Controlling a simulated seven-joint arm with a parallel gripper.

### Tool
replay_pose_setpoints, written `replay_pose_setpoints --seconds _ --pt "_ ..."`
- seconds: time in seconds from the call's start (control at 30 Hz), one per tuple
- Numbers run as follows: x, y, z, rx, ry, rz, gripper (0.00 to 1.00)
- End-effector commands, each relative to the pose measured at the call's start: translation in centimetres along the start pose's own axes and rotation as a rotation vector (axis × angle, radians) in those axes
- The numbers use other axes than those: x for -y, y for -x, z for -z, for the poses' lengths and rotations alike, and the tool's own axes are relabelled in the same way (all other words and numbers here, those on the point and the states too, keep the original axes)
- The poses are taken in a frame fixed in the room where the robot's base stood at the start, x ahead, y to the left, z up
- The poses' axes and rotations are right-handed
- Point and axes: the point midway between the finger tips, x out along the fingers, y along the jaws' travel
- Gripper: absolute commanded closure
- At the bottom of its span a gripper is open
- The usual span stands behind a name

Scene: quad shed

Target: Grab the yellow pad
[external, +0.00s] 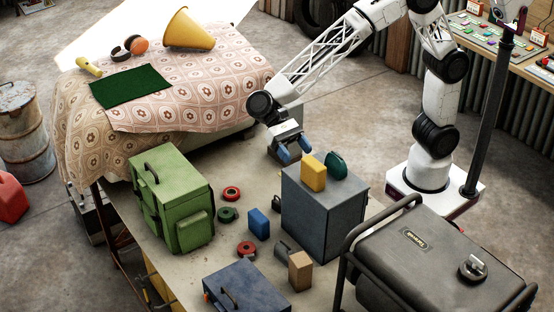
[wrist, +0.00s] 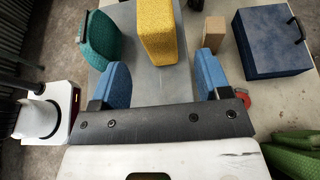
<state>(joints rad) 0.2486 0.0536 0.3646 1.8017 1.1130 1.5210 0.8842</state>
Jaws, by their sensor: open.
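The yellow pad (external: 313,173) is a small upright block on top of a grey box (external: 322,216). In the wrist view the yellow pad (wrist: 162,35) is at the top centre, ahead of and between my blue fingers. My gripper (external: 296,153) is just to the left of the pad in the external view, pointing down beside the box's upper edge. In the wrist view my gripper (wrist: 161,82) has its fingers wide apart with nothing between the tips. The pad is apart from both fingers.
A dark green pad (external: 336,166) stands close behind the yellow one on the box. Below are a green case (external: 172,200), a blue block (external: 259,223), a tan block (external: 300,270), tape rolls and a blue toolbox (external: 247,290). A generator (external: 430,255) stands at right.

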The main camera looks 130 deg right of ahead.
Motion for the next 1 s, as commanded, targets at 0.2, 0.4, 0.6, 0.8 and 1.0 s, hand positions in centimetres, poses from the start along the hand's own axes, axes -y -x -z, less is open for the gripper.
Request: replay_pose_setpoints --seconds 0.2,0.4,0.6,0.8,1.0 --pt "0.0 -1.2 0.0 -0.001 0.0 0.0 0.3" --pt "0.0 -1.2 0.0 -0.001 0.0 0.0 0.3" --pt "0.0 -1.7 0.0 -0.001 0.0 -0.001 0.3" --pt "0.0 -3.6 0.1 -0.001 0.001 -0.003 0.3" --pt "0.0 -5.7 0.1 -0.001 0.001 -0.002 0.3"
